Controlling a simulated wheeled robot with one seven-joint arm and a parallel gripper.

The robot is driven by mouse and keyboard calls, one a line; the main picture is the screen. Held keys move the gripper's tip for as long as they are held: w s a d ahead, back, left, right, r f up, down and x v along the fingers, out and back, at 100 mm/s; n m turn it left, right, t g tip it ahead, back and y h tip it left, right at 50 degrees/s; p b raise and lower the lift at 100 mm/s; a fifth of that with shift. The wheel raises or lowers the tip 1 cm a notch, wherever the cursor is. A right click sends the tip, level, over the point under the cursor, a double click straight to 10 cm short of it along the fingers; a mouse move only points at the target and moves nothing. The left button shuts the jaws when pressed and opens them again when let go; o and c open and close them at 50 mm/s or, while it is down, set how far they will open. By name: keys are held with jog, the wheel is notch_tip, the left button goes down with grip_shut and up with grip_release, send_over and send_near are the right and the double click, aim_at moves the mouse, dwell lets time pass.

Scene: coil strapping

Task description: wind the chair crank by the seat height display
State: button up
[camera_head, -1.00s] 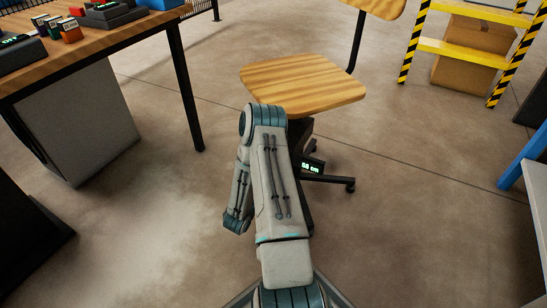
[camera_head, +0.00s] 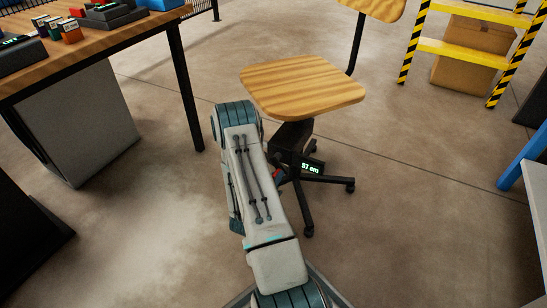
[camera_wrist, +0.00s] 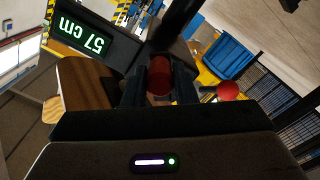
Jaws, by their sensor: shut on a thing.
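The chair's wooden seat (camera_head: 302,86) stands level on a dark column and star base in the head view. The seat height display (camera_head: 311,169) on the column reads 57 cm. It also shows upside down in the wrist view (camera_wrist: 84,36). In the wrist view my gripper (camera_wrist: 159,88) is shut on the red crank knob (camera_wrist: 159,75), one finger on each side. The crank's arm is mostly hidden. A separate red ball (camera_wrist: 228,90) shows right of the fingers. In the head view my forearm is left of the column and my gripper is mostly hidden.
A wooden workbench (camera_head: 95,45) with a grey cabinet (camera_head: 80,128) beneath it stands at the left. A yellow shelf (camera_head: 475,55) with a cardboard box is at the back right. The concrete floor around the chair is clear.

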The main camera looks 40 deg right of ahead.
jog(key=shift+s+d+r+n, duration=0.1)
jog(key=shift+s+r+n, duration=0.05)
jog(key=shift+n, duration=0.35)
jog(key=shift+s+d+r+n, duration=0.1)
jog(key=shift+s+n, duration=0.05)
jog(key=shift+n, duration=0.35)
jog(key=shift+s+r+n+p, duration=0.1)
jog(key=shift+r+n+p, duration=0.25)
jog(key=shift+n, duration=0.35)
jog(key=shift+s+n, duration=0.15)
jog(key=shift+n, duration=0.35)
jog(key=o, duration=2)
jog(key=shift+c, duration=0.2)
